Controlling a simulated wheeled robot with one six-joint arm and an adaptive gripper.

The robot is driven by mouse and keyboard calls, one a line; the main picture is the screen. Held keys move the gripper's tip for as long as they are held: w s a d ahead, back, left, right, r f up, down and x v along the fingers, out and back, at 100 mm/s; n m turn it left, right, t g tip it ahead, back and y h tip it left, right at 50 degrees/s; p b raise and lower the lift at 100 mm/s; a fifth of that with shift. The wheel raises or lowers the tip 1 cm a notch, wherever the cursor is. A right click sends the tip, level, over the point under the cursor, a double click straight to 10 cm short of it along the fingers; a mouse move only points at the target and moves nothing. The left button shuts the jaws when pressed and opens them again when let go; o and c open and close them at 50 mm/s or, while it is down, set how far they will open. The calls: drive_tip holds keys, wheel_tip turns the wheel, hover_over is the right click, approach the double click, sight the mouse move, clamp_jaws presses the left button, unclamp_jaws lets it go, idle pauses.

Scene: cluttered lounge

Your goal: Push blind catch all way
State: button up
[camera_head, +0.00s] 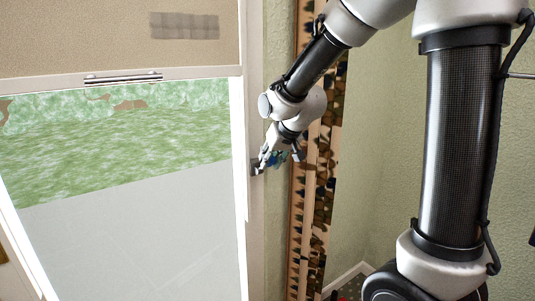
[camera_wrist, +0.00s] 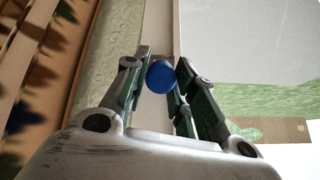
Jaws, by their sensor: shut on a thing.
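The blind catch has a round blue knob (camera_wrist: 161,77), which shows between my fingers in the wrist view. My gripper (camera_wrist: 165,62) is shut on this knob, with one finger on each side. In the head view my gripper (camera_head: 275,160) is at the right side of the window frame, at about mid-height. A small dark fitting (camera_head: 255,167) on the frame is beside the fingertips. The fingers largely hide the catch there, so how far it is pushed cannot be told.
A beige blind (camera_head: 90,40) covers the top of the window, with a metal handle (camera_head: 123,78) on its lower bar. Green ground shows through the glass. A tall patterned strip (camera_head: 325,190) stands on the wall close to the right of my gripper.

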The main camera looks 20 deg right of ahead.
drive_tip(key=shift+o, duration=0.4)
drive_tip(key=shift+s+d+f, duration=0.2)
drive_tip(key=shift+s+f, duration=0.35)
drive_tip(key=shift+f, duration=0.25)
drive_tip(key=shift+s+d+f, duration=0.15)
drive_tip(key=shift+s+f, duration=0.35)
drive_tip(key=shift+f, duration=0.25)
drive_tip(key=o, duration=0.8)
drive_tip(key=shift+o, duration=0.6)
drive_tip(key=shift+w+r, duration=0.1)
drive_tip(key=shift+r, duration=0.1)
drive_tip(key=v, duration=1.1)
drive_tip(key=shift+r, duration=0.4)
